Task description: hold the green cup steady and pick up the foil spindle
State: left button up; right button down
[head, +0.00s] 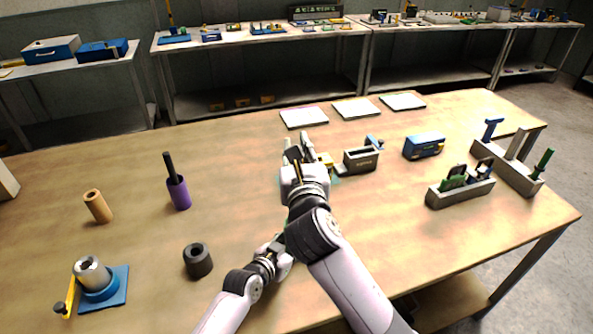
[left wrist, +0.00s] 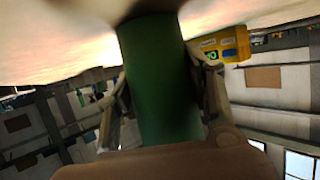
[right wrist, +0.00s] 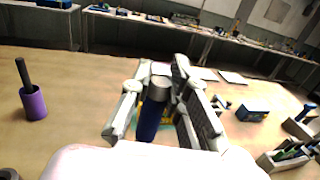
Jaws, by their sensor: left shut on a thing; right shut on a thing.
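The green cup (left wrist: 160,85) is a dark green cylinder standing between the fingers of my left gripper (left wrist: 165,100), which is shut on it. In the head view the left gripper (head: 284,248) is partly hidden by my right arm, and the cup is hidden. My right gripper (head: 298,150) is farther back. In the right wrist view it is shut on the foil spindle (right wrist: 150,122), a dark blue shaft with a grey cylindrical head. I cannot tell whether the spindle's lower end is clear of the cup.
A purple cup (head: 179,194) with a black rod, a tan cylinder (head: 97,206) and a dark ring (head: 198,261) stand left. A grey rack (head: 460,190) is at right.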

pick_arm(q)
jog(key=shift+f, duration=0.1)
pick_arm(e)
jog(key=shift+r, duration=0.95)
pick_arm(q)
jog(key=o, duration=1.2)
jog(key=shift+o, duration=0.2)
